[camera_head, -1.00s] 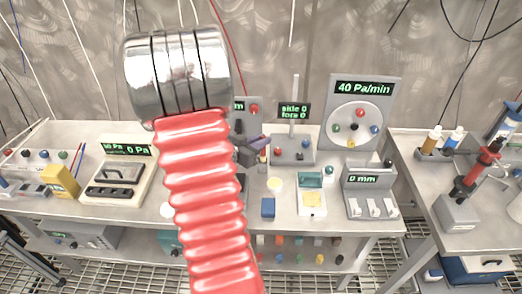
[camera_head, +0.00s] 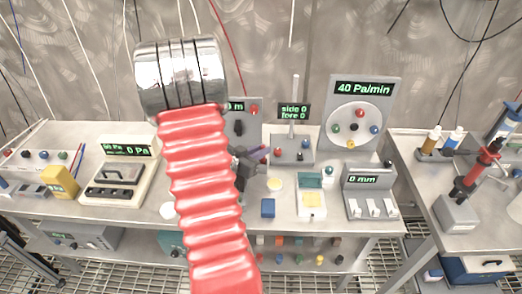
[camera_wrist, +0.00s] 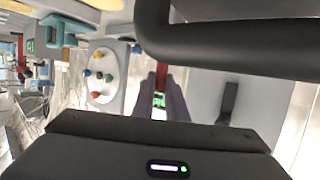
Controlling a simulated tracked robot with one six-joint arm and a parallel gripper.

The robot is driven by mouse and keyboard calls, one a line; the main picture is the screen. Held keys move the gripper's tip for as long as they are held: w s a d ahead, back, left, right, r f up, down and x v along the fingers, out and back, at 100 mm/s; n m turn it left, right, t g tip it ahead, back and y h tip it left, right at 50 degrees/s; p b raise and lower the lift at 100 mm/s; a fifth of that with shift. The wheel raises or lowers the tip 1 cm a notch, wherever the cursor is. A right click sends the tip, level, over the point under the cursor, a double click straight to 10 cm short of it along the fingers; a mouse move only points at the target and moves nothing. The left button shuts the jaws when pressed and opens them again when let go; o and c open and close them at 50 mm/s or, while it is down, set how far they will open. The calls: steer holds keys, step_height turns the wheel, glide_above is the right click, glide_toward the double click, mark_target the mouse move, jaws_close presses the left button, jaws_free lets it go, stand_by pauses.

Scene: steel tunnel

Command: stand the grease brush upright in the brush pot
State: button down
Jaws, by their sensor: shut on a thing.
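My gripper (camera_head: 260,154) is over the middle of the bench, partly hidden behind my red arm sleeve. In the wrist view its two purple-grey fingers (camera_wrist: 161,100) are close together. A narrow reddish strip shows between and beyond them, likely part of the grease brush (camera_wrist: 162,76); its bristles cannot be made out. In the head view the brush is too small or hidden to tell. I cannot clearly pick out the brush pot; it may be behind my arm.
A dial panel (camera_head: 357,115) and a post stand (camera_head: 292,150) rise behind the gripper. In the wrist view a thick dark bar (camera_wrist: 230,45) lies close.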

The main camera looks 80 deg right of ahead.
steer(key=shift+f, duration=0.1)
steer(key=c, duration=1.8)
jaws_free()
steer(key=shift+o, duration=0.2)
steer(key=shift+w+a+r, duration=0.25)
steer(key=shift+a+r, duration=0.1)
steer(key=shift+a, duration=0.15)
steer(key=v, duration=1)
steer(key=shift+a, duration=0.4)
steer(key=shift+w+r, duration=0.1)
steer(key=shift+w, duration=0.05)
